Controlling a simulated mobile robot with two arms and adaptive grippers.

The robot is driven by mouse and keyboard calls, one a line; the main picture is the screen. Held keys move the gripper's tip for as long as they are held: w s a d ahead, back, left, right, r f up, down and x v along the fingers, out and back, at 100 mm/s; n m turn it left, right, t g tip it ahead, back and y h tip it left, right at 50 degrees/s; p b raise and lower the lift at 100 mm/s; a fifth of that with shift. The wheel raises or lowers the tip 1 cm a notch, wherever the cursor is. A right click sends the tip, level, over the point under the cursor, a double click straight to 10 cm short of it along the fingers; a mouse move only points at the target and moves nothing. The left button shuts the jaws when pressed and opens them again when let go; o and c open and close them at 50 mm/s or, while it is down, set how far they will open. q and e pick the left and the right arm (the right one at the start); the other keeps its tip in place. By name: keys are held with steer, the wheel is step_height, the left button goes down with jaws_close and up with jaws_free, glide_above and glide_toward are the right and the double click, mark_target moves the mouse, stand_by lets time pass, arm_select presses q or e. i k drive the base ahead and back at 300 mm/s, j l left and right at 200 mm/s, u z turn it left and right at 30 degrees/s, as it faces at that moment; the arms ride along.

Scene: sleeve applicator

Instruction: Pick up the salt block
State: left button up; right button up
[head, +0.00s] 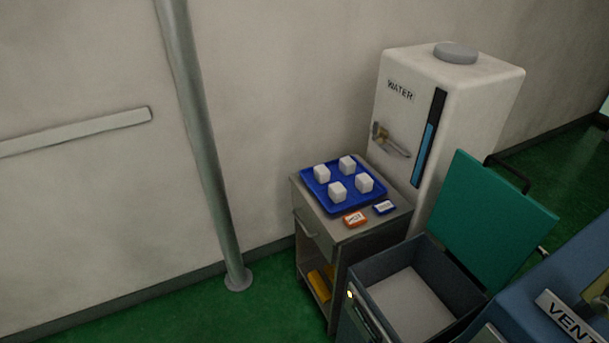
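Several small white blocks sit apart from each other on a blue tray (322,198) on top of a small grey cabinet. They look like the salt blocks: a front block (338,191), a left block (321,173), a back block (347,165) and a right block (364,183). All rest on the tray and nothing touches them. Neither of my grippers shows in the head view.
On the cabinet (360,240), an orange box (355,219) and a blue box (384,208) lie before the tray. A white water tank (480,110) stands behind right. An open bin (375,266) with a raised green lid (490,215) is in front. A pole (205,150) stands left.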

mark_target(321, 173)
steer(key=i+j+z, duration=0.2)
steer(key=i+j, duration=0.2)
steer(key=j, duration=0.2)
steer(key=i+j+z, duration=0.15)
steer(key=j, duration=0.2)
steer(key=i+j+z, duration=0.1)
steer(key=j, duration=0.25)
steer(key=i+j+z, duration=0.1)
steer(key=i+j, duration=0.15)
steer(key=i+j+z, duration=0.1)
steer(key=j, duration=0.4)
